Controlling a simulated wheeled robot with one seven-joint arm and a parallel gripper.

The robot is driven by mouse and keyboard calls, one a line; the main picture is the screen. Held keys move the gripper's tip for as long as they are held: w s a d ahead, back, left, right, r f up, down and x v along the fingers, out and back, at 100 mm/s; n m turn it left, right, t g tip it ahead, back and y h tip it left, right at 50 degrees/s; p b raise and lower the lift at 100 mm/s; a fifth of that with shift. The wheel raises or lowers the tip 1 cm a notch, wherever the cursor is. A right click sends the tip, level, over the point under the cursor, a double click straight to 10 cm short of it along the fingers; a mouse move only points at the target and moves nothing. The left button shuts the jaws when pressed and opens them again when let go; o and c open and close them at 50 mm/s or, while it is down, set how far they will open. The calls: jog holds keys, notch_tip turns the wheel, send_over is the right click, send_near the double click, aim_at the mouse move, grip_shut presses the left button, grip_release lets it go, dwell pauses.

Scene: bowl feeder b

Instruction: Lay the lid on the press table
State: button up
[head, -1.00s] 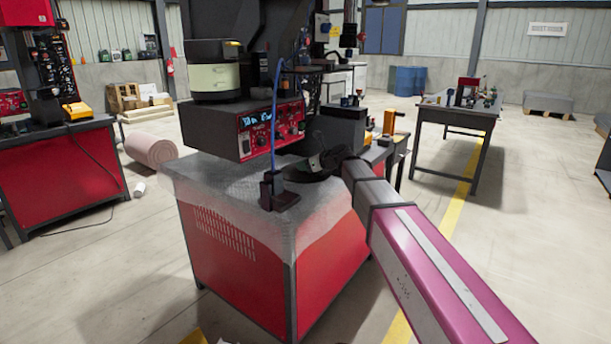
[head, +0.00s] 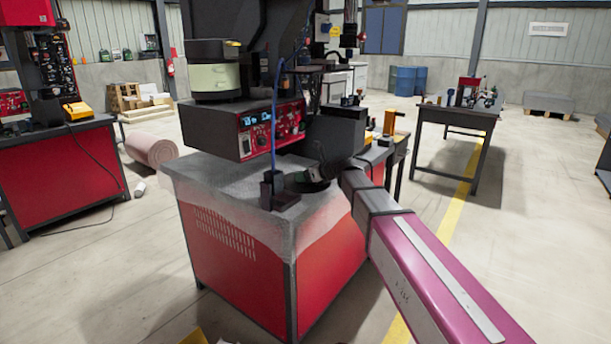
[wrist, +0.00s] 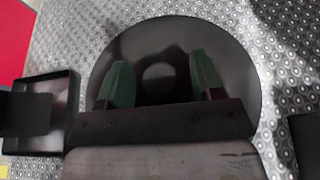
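The lid (wrist: 160,32) is a dark round disc with a knob at its middle, below my gripper in the wrist view. It appears to lie flat on the patterned metal top of the red press table (head: 222,185). In the head view the lid (head: 312,187) is a dark edge at the right of that top, partly hidden by my arm. My gripper (wrist: 160,62) has its two green fingers spread to either side of the knob, with gaps showing between them and it. In the head view my gripper (head: 303,177) is small and partly hidden.
A small dark square tray or bracket (wrist: 62,85) stands left of the lid; a blue cable rises by it in the head view. A machine with a red control panel (head: 270,130) fills the back of the table. Bare metal top shows at front left.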

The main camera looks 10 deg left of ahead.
jog(key=shift+r, duration=0.1)
jog(key=shift+s+d+r, duration=0.2)
jog(key=shift+d, duration=0.1)
jog(key=v, duration=1.1)
jog(key=s+d+f+n+g+h, duration=0.1)
jog(key=s+d+f+n+h, duration=0.25)
jog(key=d+f+n, duration=0.45)
jog(key=s+d+f+n+g+h, duration=0.1)
jog(key=s+d+f+n+h, duration=0.3)
jog(key=d+f, duration=0.7)
jog(key=s+d+f+n+g+h, duration=0.3)
jog(key=s+d+f+n+h, duration=0.2)
jog(key=s+d+f+n, duration=0.5)
jog(key=s+d+f, duration=0.2)
jog(key=s+d, duration=0.1)
jog(key=d, duration=0.2)
jog(key=shift+d+f, duration=0.2)
jog(key=shift+f, duration=0.05)
